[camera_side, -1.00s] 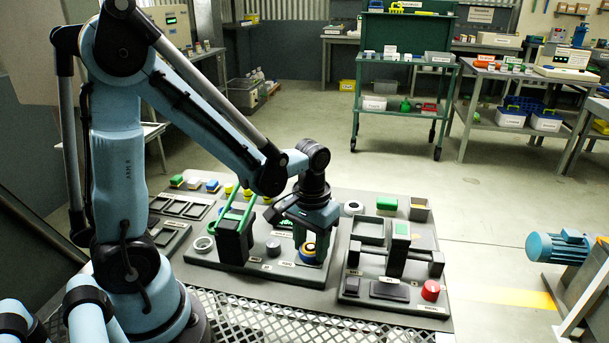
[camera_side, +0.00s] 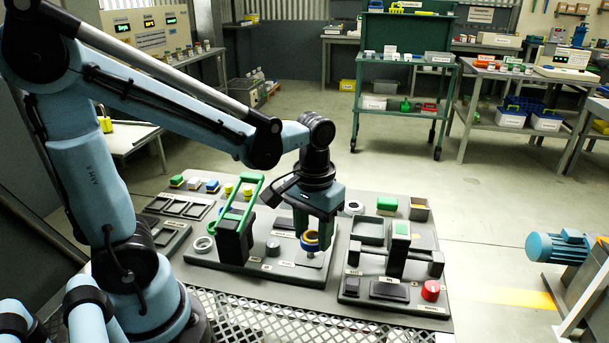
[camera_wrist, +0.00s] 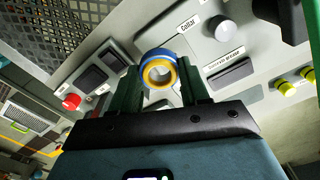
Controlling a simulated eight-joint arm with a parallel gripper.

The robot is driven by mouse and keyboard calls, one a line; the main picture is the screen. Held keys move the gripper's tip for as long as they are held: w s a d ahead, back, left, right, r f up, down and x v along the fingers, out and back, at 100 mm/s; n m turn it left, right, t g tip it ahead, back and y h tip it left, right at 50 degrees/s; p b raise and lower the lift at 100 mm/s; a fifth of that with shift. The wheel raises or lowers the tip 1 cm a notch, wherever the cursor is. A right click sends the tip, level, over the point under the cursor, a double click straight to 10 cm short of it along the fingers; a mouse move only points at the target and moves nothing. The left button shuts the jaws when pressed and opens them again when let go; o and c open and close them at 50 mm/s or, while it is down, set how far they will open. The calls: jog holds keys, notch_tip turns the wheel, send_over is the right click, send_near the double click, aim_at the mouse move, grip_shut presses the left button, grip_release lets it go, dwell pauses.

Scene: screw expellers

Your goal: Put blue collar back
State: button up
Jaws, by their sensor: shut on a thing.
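The blue collar (camera_side: 310,241) is a short ring, blue outside with a yellow-orange inner band. My gripper (camera_side: 318,238) has its green fingers shut on it, above the right part of the grey fixture board (camera_side: 235,262). In the wrist view the collar (camera_wrist: 147,64) sits between the two fingers of my gripper (camera_wrist: 160,84), and a pale grey surface shows through its hole. A grey round post (camera_side: 273,246) stands on the board to the left; in the wrist view this post (camera_wrist: 222,28) is beside a label reading "Collar". The fingers partly hide the collar in the side view.
A black block with a green lever (camera_side: 240,212) stands left of my gripper, and a pale ring (camera_side: 203,244) lies farther left. The right-hand board carries a dark upright (camera_side: 397,258) and a red button (camera_side: 431,290) close by.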

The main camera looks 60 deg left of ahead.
jog(key=s+d+r, duration=0.3)
jog(key=d+r, duration=0.2)
jog(key=d, duration=0.2)
jog(key=w+a+f+n, duration=0.1)
jog(key=w+a+n, duration=0.45)
jog(key=a, duration=0.45)
jog(key=w+a+f+n, duration=0.2)
jog(key=w+a+n, duration=0.2)
jog(key=w+a, duration=0.4)
jog(key=a+f, duration=0.2)
jog(key=a, duration=0.2)
jog(key=a+f, duration=0.1)
jog(key=a, duration=0.2)
jog(key=s+a+f, duration=0.1)
jog(key=a+f, duration=0.1)
jog(key=a, duration=0.2)
jog(key=shift+a+f, duration=0.75)
jog(key=shift+f, duration=1.85)
jog(key=o, duration=1.2)
jog(key=shift+f, duration=0.15)
